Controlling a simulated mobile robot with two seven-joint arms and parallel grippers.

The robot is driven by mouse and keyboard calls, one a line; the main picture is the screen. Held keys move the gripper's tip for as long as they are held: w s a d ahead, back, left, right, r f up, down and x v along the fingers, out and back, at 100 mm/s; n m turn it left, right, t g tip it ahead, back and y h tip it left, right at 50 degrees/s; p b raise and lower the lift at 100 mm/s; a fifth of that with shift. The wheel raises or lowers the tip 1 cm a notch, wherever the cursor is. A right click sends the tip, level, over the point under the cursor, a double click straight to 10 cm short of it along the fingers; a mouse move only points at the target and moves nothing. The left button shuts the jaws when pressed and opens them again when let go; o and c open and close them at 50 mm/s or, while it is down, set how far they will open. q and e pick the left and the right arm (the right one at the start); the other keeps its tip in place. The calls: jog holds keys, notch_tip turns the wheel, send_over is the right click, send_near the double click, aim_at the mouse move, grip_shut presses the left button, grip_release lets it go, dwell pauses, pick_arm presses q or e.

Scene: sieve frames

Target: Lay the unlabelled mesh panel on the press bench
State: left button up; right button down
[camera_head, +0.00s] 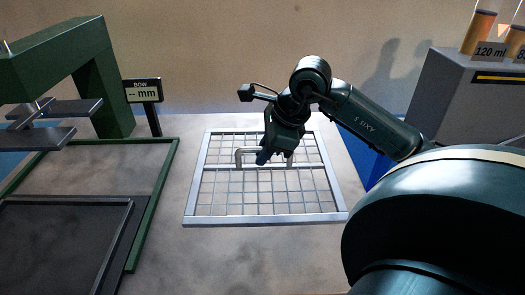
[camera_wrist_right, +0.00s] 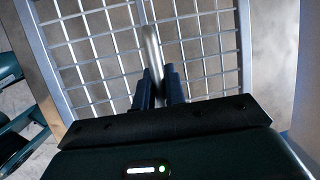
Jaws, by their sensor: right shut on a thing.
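The mesh panel (camera_head: 258,219) is a silver square frame with a wire grid and a crossbar carrying a raised handle (camera_head: 240,156). It is over the pale grey surface in the middle of the head view, and no label shows on it. My right gripper (camera_head: 268,157) is shut on the handle from above. In the right wrist view the two dark fingers (camera_wrist_right: 159,88) close around the handle bar (camera_wrist_right: 153,48), with the mesh beyond. I cannot tell whether the panel touches the surface. My left gripper is out of view.
A green press (camera_head: 88,45) stands at the left, with a green-edged grey bed (camera_head: 157,195) and a dark framed tray (camera_head: 125,225) in front. A display (camera_head: 142,90) reads "BOW -- mm". A grey cabinet (camera_head: 450,95) with orange containers (camera_head: 480,32) is at right.

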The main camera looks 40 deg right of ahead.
aim_at(268, 166)
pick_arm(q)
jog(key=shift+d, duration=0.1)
pick_arm(e)
jog(key=shift+d, duration=0.15)
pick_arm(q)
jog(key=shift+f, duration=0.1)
pick_arm(e)
jog(key=shift+b, duration=0.4)
jog(key=shift+f+b, duration=0.7)
jog(key=shift+b, duration=0.15)
jog(key=shift+f+b, duration=0.3)
notch_tip(268, 166, down, 2)
jog(key=shift+b, duration=1.1)
jog(key=shift+f+b, duration=0.45)
jog(key=shift+b, duration=0.05)
jog(key=shift+f+b, duration=0.3)
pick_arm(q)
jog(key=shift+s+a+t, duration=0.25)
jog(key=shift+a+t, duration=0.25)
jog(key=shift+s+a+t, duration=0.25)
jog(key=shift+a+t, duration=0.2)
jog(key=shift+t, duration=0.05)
